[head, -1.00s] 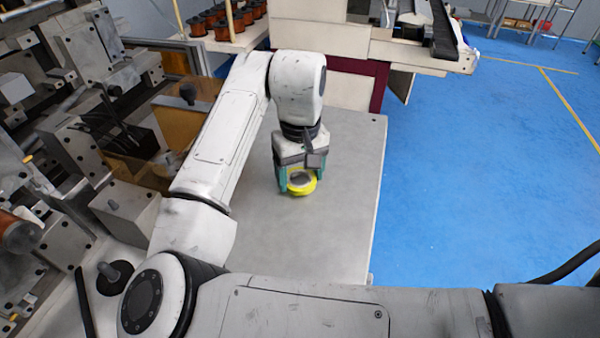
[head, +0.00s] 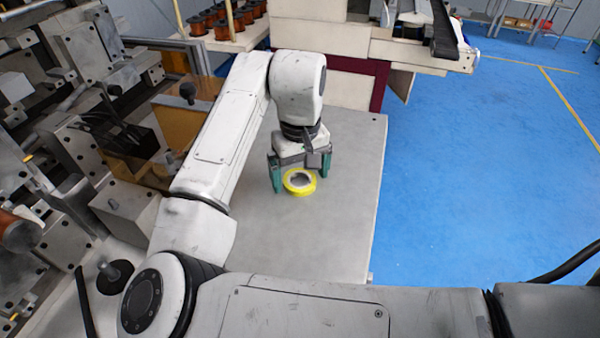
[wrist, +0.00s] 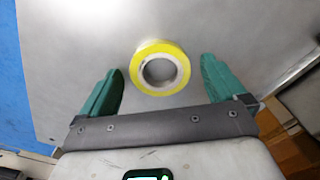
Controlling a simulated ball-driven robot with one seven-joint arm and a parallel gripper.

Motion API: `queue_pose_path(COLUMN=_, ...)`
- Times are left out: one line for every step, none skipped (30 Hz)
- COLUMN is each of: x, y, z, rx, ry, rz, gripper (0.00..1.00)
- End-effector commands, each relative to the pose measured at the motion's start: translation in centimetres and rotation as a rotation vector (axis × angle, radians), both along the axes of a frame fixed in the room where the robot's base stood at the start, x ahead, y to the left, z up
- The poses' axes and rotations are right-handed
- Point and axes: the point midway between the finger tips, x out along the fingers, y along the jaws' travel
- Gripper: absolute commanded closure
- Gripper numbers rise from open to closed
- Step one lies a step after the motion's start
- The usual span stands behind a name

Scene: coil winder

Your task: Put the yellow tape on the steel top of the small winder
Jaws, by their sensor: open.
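The yellow tape (head: 300,188) is a ring roll lying flat on the grey steel top (head: 338,225) of the small winder. In the wrist view the tape (wrist: 139,75) lies between and slightly beyond the two green fingertips, with a gap on each side. My gripper (head: 300,183) is open, its fingers spread to either side of the roll and not touching it. The steel top (wrist: 230,30) also fills most of the wrist view. Part of the top is hidden behind my arm in the head view.
Machine blocks and a brown panel (head: 185,115) line the left side of the top. A beige machine (head: 350,85) stands at the back, with copper spools (head: 222,25) at back left. The blue floor (head: 480,180) is open to the right. The top is clear around the tape.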

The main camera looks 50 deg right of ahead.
Motion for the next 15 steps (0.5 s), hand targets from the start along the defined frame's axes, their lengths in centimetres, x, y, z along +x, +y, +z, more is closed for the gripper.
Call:
queue_pose_path(x=0.0, y=-0.1, z=0.6, rx=-0.001, ry=-0.002, rz=-0.001, gripper=0.03)
queue_pose_path(x=0.0, y=-0.1, z=1.0, rx=-0.002, ry=-0.001, rz=-0.001, gripper=0.03)
queue_pose_path(x=0.0, y=-0.1, z=1.6, rx=-0.002, ry=-0.002, rz=-0.002, gripper=0.03)
queue_pose_path(x=0.0, y=-0.1, z=2.1, rx=-0.001, ry=-0.003, rz=-0.002, gripper=0.03)
queue_pose_path(x=0.0, y=-0.1, z=2.7, rx=-0.002, ry=-0.004, rz=-0.001, gripper=0.03)
queue_pose_path(x=0.0, y=-0.1, z=3.5, rx=-0.002, ry=-0.004, rz=-0.001, gripper=0.03)
queue_pose_path(x=0.0, y=-0.1, z=4.2, rx=-0.002, ry=-0.004, rz=-0.001, gripper=0.03)
queue_pose_path(x=0.0, y=-0.1, z=4.8, rx=-0.002, ry=-0.004, rz=-0.001, gripper=0.03)
queue_pose_path(x=0.0, y=-0.1, z=5.7, rx=-0.002, ry=-0.004, rz=-0.002, gripper=0.03)
queue_pose_path(x=0.0, y=-0.1, z=6.3, rx=-0.002, ry=-0.004, rz=-0.003, gripper=0.03)
queue_pose_path(x=0.1, y=0.0, z=7.1, rx=0.0, ry=-0.006, rz=-0.002, gripper=0.03)
queue_pose_path(x=0.1, y=0.0, z=7.9, rx=0.001, ry=-0.005, rz=-0.001, gripper=0.03)
queue_pose_path(x=0.1, y=0.0, z=8.4, rx=0.001, ry=-0.005, rz=0.0, gripper=0.03)
queue_pose_path(x=0.1, y=0.0, z=8.9, rx=0.002, ry=-0.005, rz=0.0, gripper=0.03)
queue_pose_path(x=0.0, y=0.0, z=9.5, rx=0.001, ry=-0.004, rz=-0.001, gripper=0.03)
